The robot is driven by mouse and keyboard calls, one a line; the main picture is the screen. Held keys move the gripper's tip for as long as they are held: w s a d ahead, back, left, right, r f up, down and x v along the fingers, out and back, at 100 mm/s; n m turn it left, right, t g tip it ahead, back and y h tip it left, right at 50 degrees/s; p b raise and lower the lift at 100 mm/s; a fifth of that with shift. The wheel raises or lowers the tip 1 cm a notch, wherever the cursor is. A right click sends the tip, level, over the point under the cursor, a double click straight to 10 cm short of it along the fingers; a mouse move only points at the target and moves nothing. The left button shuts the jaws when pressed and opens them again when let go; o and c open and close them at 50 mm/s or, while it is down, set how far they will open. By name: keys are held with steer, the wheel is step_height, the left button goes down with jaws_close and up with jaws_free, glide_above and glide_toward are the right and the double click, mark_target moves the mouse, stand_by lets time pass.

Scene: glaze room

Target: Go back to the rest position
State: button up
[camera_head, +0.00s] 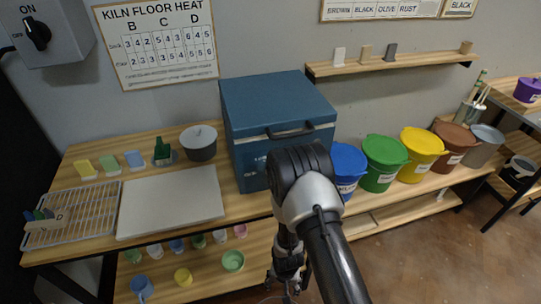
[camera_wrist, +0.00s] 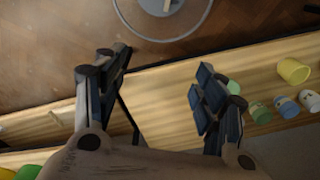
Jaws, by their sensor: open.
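My gripper (camera_head: 285,285) hangs low in front of the wooden lower shelf, near the bottom of the head view, partly hidden behind my arm. In the wrist view my gripper (camera_wrist: 163,72) has its two dark fingers wide apart. Nothing is between them. Behind them the wrist view shows the wooden shelf (camera_wrist: 160,98) and the brown floor. A yellow cup (camera_wrist: 293,70) and several small green and blue cups stand beyond the right finger, apart from it.
A blue kiln (camera_head: 275,98) stands on the upper bench beside a row of coloured buckets (camera_head: 384,162). Cups and a green bowl (camera_head: 233,260) occupy the lower shelf. A round clear-rimmed object (camera_wrist: 165,12) stands over the floor. Open floor (camera_head: 440,255) lies at right.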

steer(key=w+d+r+n+t, duration=0.1)
steer(key=w+d+r, duration=0.1)
steer(key=r, duration=1.5)
steer(key=w+d+r+t, duration=0.1)
steer(key=w+d+r, duration=0.1)
steer(key=r, duration=1.4)
steer(key=s+d+r+t, duration=0.1)
steer(key=s+d+r, duration=0.2)
steer(key=s+r, duration=0.6)
steer(key=s+d+r+n+t, duration=0.1)
steer(key=s+d+r, duration=0.1)
steer(key=s+r, duration=0.6)
steer(key=shift+s+d+r, duration=0.35)
steer(key=shift+s+d, duration=0.05)
steer(key=shift+s, duration=0.5)
steer(key=shift+c, duration=0.2)
